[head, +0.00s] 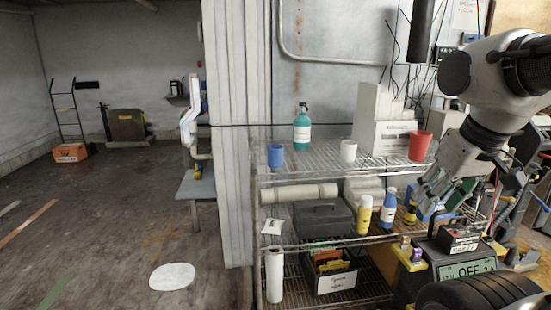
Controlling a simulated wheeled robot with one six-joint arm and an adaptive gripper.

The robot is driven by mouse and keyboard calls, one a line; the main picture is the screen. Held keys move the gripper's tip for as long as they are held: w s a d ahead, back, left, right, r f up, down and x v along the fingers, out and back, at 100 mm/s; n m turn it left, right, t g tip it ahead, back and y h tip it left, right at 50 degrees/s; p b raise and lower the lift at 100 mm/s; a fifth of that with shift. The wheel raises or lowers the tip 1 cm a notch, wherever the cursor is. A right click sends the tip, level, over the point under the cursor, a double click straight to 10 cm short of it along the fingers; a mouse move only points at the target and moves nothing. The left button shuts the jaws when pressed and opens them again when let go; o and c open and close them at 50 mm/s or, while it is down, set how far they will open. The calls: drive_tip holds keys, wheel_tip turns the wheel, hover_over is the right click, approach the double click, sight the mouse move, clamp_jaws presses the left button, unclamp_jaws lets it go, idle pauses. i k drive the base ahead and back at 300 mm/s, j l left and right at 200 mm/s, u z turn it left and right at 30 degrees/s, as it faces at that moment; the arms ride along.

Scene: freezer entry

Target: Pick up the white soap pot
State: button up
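A small white pot (348,151), shaped like a plain cup, stands upright on the top wire shelf, between a blue cup and a stack of white boxes. It is the only white pot I can make out; no label is readable. My gripper (440,197) is at the right, in front of the shelf unit, lower than the pot and well to its right. It points down and left. Its fingers look spread apart, with nothing visibly held, and it is not touching the pot.
On the top wire shelf (310,166) stand a blue cup (275,156), a green pump bottle (302,128), white boxes (380,124) and a red cup (420,146). Yellow (364,216) and blue bottles (389,209) stand below. Floor at left is mostly open.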

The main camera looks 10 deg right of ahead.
sight(349, 147)
drive_tip(key=i+j+z, duration=0.35)
drive_tip(key=i+j, duration=0.25)
drive_tip(key=i+j+z, duration=0.4)
drive_tip(key=i+j, duration=0.25)
drive_tip(key=j, duration=0.2)
